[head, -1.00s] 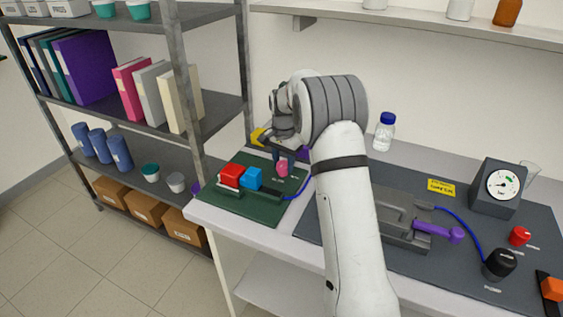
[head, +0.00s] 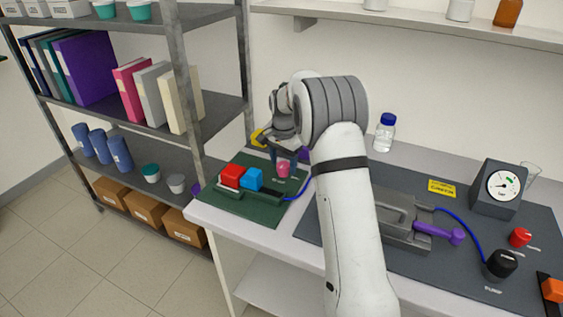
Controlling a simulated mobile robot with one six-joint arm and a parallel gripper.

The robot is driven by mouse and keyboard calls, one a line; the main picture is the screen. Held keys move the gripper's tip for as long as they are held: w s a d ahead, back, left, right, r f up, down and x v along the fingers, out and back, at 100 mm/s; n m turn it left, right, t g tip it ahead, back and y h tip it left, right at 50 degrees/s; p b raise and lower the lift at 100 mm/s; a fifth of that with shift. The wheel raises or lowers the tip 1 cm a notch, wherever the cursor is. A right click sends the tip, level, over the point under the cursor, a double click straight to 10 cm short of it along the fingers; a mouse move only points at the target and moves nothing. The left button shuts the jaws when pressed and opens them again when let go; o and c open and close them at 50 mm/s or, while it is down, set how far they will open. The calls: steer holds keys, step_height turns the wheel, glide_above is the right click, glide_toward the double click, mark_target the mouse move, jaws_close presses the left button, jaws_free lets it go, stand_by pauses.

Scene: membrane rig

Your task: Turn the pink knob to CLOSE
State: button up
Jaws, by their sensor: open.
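The pink knob (head: 283,169) stands on the green mat (head: 247,210) at the left end of the bench, right of a blue block. A small label lies in front of it, too small to read. My gripper (head: 281,158) is over the back of the mat, pointing down, with its fingers right at the knob's far side in this view. The fingers are partly hidden by my arm and look open. I cannot tell whether they touch the knob or stand around it.
A red block (head: 231,177) and a blue block (head: 252,179) sit left of the knob. A blue tube runs right from there. A grey clamp with a purple handle (head: 438,233), a gauge (head: 498,188), a black knob (head: 501,263) and a bottle (head: 385,133) stand to the right.

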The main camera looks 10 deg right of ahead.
mark_target(283, 164)
step_height(283, 164, up, 7)
steer(key=shift+r+b, duration=0.15)
steer(key=shift+b, duration=0.15)
steer(key=shift+r, duration=0.25)
steer(key=shift+s+r, duration=0.2)
steer(key=s+r+n+t, duration=0.15)
steer(key=s+r, duration=0.25)
steer(key=s, duration=0.4)
steer(key=s+r+n, duration=0.3)
steer(key=s+r, duration=0.1)
steer(key=s, duration=0.5)
steer(key=s+f+n, duration=0.2)
steer(key=s, duration=0.8)
steer(key=s+f+n+t, duration=0.1)
steer(key=s+f+n, duration=0.1)
steer(key=s, duration=0.9)
steer(key=shift+a+f+n, duration=0.2)
steer(key=shift+f+n, duration=0.1)
steer(key=shift+n, duration=0.45)
